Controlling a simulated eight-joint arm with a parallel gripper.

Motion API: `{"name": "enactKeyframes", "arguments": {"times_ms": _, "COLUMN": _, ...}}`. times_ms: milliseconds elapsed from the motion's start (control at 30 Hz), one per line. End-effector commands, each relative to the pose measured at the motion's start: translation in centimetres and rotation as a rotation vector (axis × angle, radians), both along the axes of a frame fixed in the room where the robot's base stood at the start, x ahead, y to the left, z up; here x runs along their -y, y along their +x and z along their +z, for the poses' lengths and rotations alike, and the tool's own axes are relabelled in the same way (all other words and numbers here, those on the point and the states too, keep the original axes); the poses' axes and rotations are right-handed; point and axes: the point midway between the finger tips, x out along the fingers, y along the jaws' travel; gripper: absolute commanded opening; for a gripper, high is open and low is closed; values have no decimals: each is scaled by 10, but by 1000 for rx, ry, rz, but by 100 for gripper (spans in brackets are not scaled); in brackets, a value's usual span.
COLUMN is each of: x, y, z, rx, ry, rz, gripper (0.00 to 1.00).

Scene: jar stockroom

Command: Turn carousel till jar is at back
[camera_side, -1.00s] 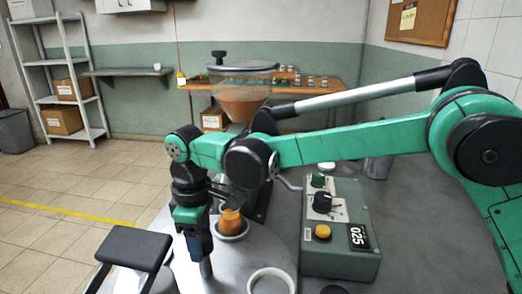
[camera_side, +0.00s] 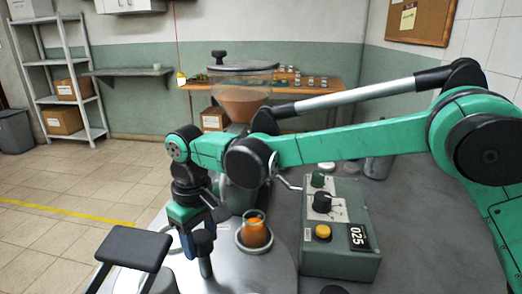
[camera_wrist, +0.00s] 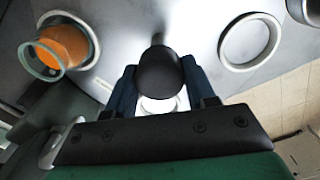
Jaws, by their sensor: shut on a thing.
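The jar (camera_side: 254,231) is clear glass with orange contents. It sits upright in a ringed seat on the grey carousel (camera_side: 242,276), at the right of the visible disc and beside the control box. The jar also shows at upper left in the wrist view (camera_wrist: 62,46). My gripper (camera_side: 196,240) is at the left of the jar, apart from it. It is shut on the carousel's dark upright knob (camera_wrist: 158,76), with a blue finger on each side. An empty pale ring seat (camera_wrist: 250,41) shows at upper right in the wrist view.
A green control box (camera_side: 338,228) with knobs and a "025" label stands close to the right of the carousel. A hopper (camera_side: 240,102) with brown contents stands behind. A dark-seated stool (camera_side: 131,247) is at front left.

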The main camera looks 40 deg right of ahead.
Motion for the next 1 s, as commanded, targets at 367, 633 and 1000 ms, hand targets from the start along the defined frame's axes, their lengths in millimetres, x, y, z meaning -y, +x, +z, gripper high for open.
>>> {"name": "enactKeyframes", "arguments": {"times_ms": 367, "x": 0, "y": -1, "z": 1, "rx": -3, "ry": -1, "rz": -187, "gripper": 0}}
{"name": "enactKeyframes", "arguments": {"times_ms": 633, "x": 0, "y": -1, "z": 1, "rx": -3, "ry": -1, "rz": -322, "gripper": 0}}
{"name": "enactKeyframes", "arguments": {"times_ms": 1000, "x": 1, "y": -1, "z": 1, "rx": -3, "ry": -1, "rz": -507, "gripper": 0}}
